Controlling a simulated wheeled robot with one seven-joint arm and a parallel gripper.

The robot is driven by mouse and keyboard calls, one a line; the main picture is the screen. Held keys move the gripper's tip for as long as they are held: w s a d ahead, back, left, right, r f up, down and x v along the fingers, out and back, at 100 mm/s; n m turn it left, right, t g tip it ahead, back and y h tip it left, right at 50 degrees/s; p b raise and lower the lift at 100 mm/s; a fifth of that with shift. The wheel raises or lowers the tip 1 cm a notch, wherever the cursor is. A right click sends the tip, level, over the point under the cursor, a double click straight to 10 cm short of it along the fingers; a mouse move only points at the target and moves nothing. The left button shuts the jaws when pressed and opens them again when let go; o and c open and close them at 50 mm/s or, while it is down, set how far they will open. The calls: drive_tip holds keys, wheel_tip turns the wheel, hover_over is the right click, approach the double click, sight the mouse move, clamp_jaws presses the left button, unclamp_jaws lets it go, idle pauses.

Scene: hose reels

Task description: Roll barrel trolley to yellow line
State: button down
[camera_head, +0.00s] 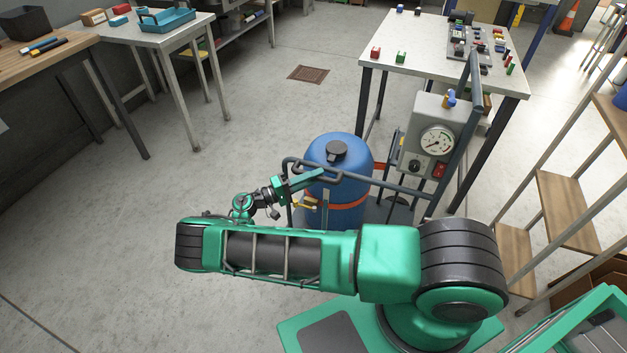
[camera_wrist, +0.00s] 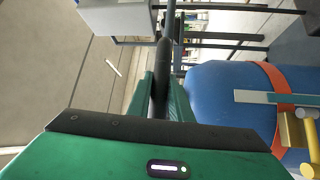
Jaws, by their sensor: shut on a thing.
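The barrel trolley (camera_head: 405,190) has a dark grey tube frame and carries a blue barrel (camera_head: 350,153) with an orange strap and dark cap. A grey box (camera_head: 427,115) with a round gauge sits at its right side. My gripper (camera_head: 330,177) is at the trolley's near side, shut on the dark handle bar. In the wrist view the bar (camera_wrist: 163,58) runs between the green fingers of my gripper (camera_wrist: 160,85), with the barrel (camera_wrist: 225,90) to the right. My arm hides the trolley's lower near part. I cannot make out a yellow line on the floor.
A white table (camera_head: 400,50) with small parts stands just behind the trolley. Wooden shelves (camera_head: 570,210) stand at the right. Another table (camera_head: 165,38) with a teal tray and a wooden bench (camera_head: 45,65) stand at the left. The floor between left tables and trolley is clear, with a drain grate (camera_head: 309,74).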

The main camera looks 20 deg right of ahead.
drive_tip(key=shift+f, duration=0.2)
drive_tip(key=c, duration=1.6)
unclamp_jaws()
drive_tip(key=a, duration=0.3)
drive_tip(key=a+f, duration=0.1)
drive_tip(key=a, duration=0.7)
drive_tip(key=shift+w+f, duration=0.2)
drive_tip(key=shift+f, duration=0.1)
drive_tip(key=shift+d, duration=0.1)
